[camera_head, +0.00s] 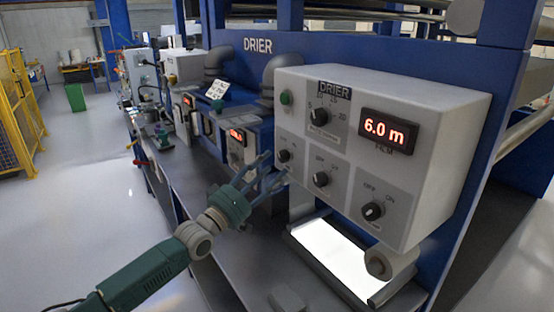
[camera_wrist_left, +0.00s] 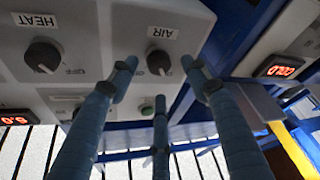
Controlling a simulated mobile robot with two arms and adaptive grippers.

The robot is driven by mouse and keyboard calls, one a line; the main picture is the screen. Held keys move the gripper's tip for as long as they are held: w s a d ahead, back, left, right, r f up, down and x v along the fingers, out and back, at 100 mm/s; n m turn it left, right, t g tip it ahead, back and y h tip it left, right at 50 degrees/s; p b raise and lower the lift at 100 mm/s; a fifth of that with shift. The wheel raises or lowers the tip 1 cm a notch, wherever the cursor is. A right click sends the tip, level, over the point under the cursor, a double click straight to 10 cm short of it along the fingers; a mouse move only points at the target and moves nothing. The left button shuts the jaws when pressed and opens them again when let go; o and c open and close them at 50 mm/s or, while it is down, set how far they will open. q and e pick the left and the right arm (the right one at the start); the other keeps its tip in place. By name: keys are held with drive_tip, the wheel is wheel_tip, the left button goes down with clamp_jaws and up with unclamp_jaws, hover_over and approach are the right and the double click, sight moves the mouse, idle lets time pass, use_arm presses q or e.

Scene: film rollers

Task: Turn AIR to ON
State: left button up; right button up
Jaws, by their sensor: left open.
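The AIR knob (camera_wrist_left: 158,61) is a round black dial on the white drier panel, seen upside down in the wrist view below its AIR label (camera_wrist_left: 166,31). A pale mark on it seems to point to the lower right in that view. In the head view the same knob (camera_head: 284,156) is at the panel's lower left. My left gripper (camera_head: 272,171) has its blue fingers spread just in front of it. In the wrist view the fingertips (camera_wrist_left: 160,78) stand around the knob with gaps, holding nothing. My right gripper is out of view.
The HEAT knob (camera_wrist_left: 43,56) sits beside AIR. More knobs, a green button (camera_head: 286,98) and a red 6.0 m display (camera_head: 388,131) share the drier box (camera_head: 440,115). A lit white plate (camera_head: 340,262) lies below. Pipes (camera_head: 278,72) stand behind.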

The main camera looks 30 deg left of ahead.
sight(280, 158)
use_arm(q)
drive_tip(key=x, duration=0.3)
drive_tip(key=shift+r, duration=0.1)
drive_tip(key=shift+w, duration=0.3)
drive_tip(key=shift+r, duration=0.1)
drive_tip(key=c, duration=1.1)
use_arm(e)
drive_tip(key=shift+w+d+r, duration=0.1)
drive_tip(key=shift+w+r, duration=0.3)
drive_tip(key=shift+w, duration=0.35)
